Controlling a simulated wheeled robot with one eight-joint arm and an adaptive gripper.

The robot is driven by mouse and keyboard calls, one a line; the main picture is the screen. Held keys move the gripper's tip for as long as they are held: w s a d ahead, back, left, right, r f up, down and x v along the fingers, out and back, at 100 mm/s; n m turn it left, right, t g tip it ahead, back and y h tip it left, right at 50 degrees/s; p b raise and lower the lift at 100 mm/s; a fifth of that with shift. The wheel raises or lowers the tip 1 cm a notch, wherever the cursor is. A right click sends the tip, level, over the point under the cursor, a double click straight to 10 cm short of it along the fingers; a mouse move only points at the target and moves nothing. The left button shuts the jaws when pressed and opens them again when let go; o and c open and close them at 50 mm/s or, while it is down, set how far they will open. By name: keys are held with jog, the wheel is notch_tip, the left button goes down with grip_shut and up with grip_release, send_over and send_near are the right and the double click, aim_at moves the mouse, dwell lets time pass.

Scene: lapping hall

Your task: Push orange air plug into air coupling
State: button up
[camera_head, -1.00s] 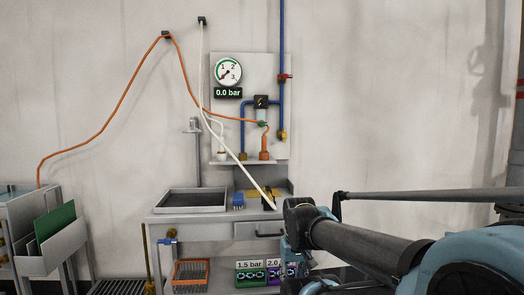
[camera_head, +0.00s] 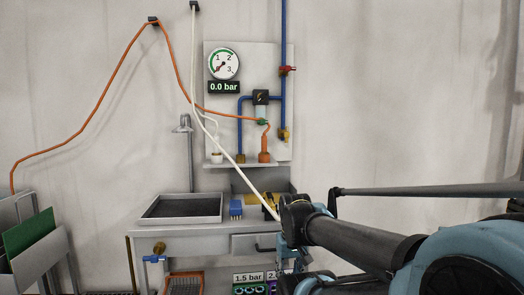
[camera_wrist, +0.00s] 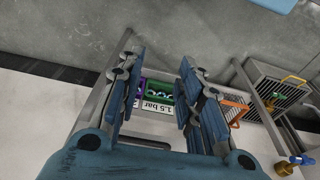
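The orange air plug (camera_head: 264,150) stands upright on the small shelf of the wall panel, with the orange hose (camera_head: 184,75) running to that area. Brass fittings end the blue pipes on the panel: one at the right (camera_head: 284,134) and one at the shelf (camera_head: 240,158). I cannot tell which is the air coupling. My gripper (camera_wrist: 160,92) is open in the wrist view, with nothing between its fingers, and points down past the bench front towards the bins. In the head view it is low, right of the bench, partly hidden by my arm, well below the plug.
A gauge (camera_head: 224,63) reads 0.0 bar. A white hose (camera_head: 228,155) crosses diagonally in front of the panel to the bench. The bench holds a dark tray (camera_head: 181,219) and a blue brush-like block (camera_head: 236,208). Bins (camera_wrist: 158,92) sit below. Bare wall lies to the right.

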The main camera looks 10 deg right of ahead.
jog(key=shift+o, duration=0.3)
jog(key=shift+d, duration=0.15)
jog(key=o, duration=0.3)
jog(key=shift+s+r, duration=0.2)
jog(key=w+a+r+m+t+y, duration=0.1)
jog(key=w+a+r+m+y, duration=0.45)
jog(key=w+r+m, duration=0.4)
jog(key=m+t+y, duration=0.6)
jog(key=m+t, duration=0.5)
jog(key=m, duration=0.8)
send_near(266, 142)
jog(key=shift+h, duration=0.25)
jog(key=x, duration=1.1)
jog(key=shift+w+a+r, duration=0.2)
jog(key=shift+w+a, duration=0.05)
jog(key=shift+w, duration=0.1)
grip_shut()
